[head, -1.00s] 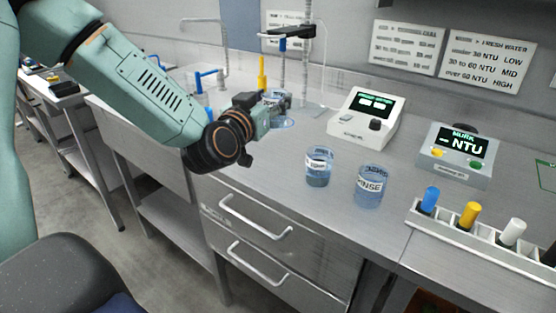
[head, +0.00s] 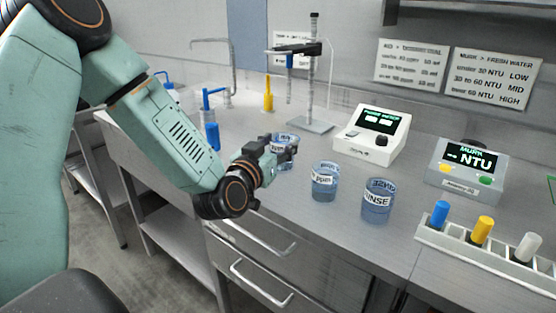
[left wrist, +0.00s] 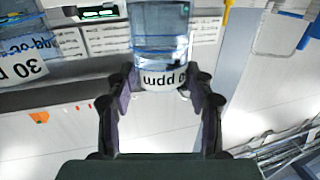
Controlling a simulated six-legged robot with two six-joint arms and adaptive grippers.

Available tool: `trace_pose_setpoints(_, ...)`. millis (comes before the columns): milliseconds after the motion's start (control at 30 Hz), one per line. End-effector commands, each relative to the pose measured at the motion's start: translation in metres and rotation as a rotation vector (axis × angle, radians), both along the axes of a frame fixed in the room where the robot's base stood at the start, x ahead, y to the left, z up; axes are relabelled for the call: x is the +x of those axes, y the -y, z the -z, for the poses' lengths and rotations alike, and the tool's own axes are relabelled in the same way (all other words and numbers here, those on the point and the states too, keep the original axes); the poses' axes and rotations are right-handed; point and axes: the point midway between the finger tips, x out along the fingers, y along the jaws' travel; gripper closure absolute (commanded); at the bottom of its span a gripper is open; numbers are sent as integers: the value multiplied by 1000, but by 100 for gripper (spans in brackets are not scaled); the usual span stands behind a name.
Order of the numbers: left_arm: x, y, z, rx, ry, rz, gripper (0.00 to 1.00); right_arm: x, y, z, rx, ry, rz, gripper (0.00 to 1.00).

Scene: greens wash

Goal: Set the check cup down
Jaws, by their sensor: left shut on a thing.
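The check cup (head: 284,138) is a clear cup with bluish water and a white label. My left gripper (head: 280,153) is shut on it, with one finger on each side. In the left wrist view, the cup (left wrist: 160,35) appears inverted between the fingers, its label showing "ppm". The cup looks upright just over or on the steel bench; I cannot tell whether its base touches. A second "ppm" cup (head: 324,182) stands close by to the front right. The "RINSE" cup (head: 377,203) stands farther right. My right gripper is out of view.
A white meter (head: 370,137) and a grey NTU meter (head: 465,172) stand behind the cups. A rack (head: 455,243) with coloured-capped vials is at front right. A stand base (head: 305,122) and a blue-topped bottle (head: 211,130) are behind the gripper. Bench left of it is partly clear.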

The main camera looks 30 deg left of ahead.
Motion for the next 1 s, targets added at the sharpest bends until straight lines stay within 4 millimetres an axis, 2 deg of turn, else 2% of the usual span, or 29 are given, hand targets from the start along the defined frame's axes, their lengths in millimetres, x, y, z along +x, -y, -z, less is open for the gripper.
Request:
trace_pose_setpoints(33, 0, 0, 12, 4, -4, 2, 88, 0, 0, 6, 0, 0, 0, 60)
trace_pose_setpoints(200, 0, 0, 26, 3, 0, 2, 88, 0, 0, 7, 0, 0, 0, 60)
trace_pose_setpoints(700, 0, 0, 32, 1, 1, 1, 88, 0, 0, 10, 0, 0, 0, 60)
trace_pose_setpoints(733, 0, 0, 32, 0, 0, 1, 44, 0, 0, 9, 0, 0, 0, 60)
trace_pose_setpoints(1000, 0, 0, 31, 1, 0, 1, 24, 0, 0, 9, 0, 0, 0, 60)
